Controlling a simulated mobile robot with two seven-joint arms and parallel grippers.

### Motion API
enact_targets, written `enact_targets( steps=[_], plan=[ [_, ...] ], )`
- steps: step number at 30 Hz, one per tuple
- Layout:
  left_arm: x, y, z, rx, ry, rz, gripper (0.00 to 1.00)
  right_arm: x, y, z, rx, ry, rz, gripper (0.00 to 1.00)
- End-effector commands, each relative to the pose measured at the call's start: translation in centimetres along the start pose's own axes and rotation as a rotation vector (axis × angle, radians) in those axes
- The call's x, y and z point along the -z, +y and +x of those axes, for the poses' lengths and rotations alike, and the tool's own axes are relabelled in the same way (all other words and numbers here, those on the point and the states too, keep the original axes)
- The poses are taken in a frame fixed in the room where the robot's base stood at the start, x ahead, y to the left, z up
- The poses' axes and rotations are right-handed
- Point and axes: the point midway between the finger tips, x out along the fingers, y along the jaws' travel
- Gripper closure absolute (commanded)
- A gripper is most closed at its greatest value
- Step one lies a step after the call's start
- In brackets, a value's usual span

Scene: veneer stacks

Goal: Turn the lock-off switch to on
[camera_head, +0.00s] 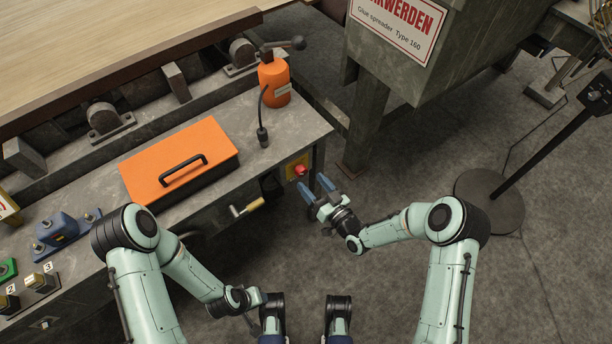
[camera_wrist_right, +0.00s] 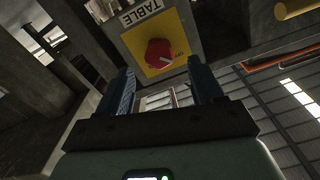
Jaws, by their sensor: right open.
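The lock-off switch is a red rotary knob (camera_head: 300,170) on a yellow plate, on the front of the grey bench near its right end. In the right wrist view the knob (camera_wrist_right: 159,53) shows a pale pointer mark towards the lower right, under a "TABLE" label (camera_wrist_right: 142,14). The small lettering beside it is too small to read surely. My right gripper (camera_head: 315,187) is open and empty, its blue fingers just in front of the knob. In the wrist view the fingers (camera_wrist_right: 161,75) stand either side below the knob, apart from it. My left gripper's fingers are hidden at the lower middle.
An orange lidded box (camera_head: 150,180) and an orange bottle (camera_head: 274,82) stand on the bench. A crank handle (camera_head: 248,207) sticks out left of the switch. The glue spreader (camera_head: 425,75) stands behind, right. A round stand base (camera_head: 489,200) is farther right. Floor between is clear.

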Motion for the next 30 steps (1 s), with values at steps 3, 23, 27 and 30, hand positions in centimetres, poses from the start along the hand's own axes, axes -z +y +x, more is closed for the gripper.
enact_targets(
  steps=[3, 23, 27, 30],
  plan=[
    [0.5, -0.2, 0.4, 0.001, 0.015, -0.002, 0.62, -0.1, 0.0, 2.1, 0.001, 0.000, 0.001, 0.33],
    [1.1, -0.3, 0.7, 0.002, 0.032, -0.002, 0.62, 0.0, 0.0, 4.1, -0.001, -0.001, 0.002, 0.76],
    [1.1, -0.3, 0.7, 0.002, 0.031, -0.002, 0.62, -0.1, 0.0, 4.1, -0.001, -0.001, 0.002, 0.90],
    [1.1, -0.3, 0.8, 0.002, 0.032, -0.002, 0.62, -0.1, 0.0, 4.1, -0.001, -0.002, 0.007, 0.90]
  ],
)
